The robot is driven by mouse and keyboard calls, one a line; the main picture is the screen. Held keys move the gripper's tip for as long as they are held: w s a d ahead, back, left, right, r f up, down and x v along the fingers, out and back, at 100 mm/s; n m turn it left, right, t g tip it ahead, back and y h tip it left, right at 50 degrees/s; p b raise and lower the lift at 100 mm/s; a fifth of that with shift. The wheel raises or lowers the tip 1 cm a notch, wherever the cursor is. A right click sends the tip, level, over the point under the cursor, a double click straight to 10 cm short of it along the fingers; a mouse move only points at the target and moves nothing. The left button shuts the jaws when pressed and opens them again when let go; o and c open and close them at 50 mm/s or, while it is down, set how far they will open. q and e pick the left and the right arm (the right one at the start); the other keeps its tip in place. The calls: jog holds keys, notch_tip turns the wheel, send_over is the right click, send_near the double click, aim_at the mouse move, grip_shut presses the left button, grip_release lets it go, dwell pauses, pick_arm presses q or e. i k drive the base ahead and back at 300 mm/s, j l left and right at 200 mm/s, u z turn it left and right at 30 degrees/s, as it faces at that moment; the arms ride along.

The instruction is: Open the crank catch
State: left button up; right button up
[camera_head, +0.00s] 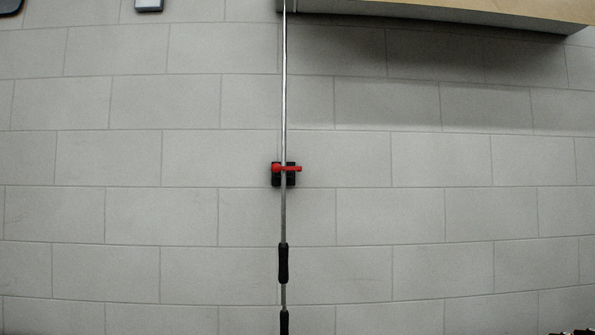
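The crank catch (290,168) is a small red lever on a black bracket (276,181) fixed to the wall, near the middle of the head view. The red lever lies level across a thin vertical metal crank rod (284,95), with its round end at the left and its bar pointing right. The rod runs from the top edge down through the bracket. A black grip (283,263) is on the rod below the catch, and a second black grip (284,322) is at the bottom edge. Neither of my grippers is in view.
The wall (110,220) is grey block and clear around the catch. A wooden-looking box or shelf (480,12) juts out at the top right and casts a shadow. A small grey item (149,5) is at the top left. Dark unclear parts show at the bottom right corner.

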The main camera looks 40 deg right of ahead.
aim_at(276, 167)
jog(key=i+z, duration=0.2)
jog(key=z, duration=0.15)
jog(key=i+z, duration=0.2)
jog(key=z, duration=0.15)
jog(key=i+j+z, duration=0.2)
jog(key=z, duration=0.15)
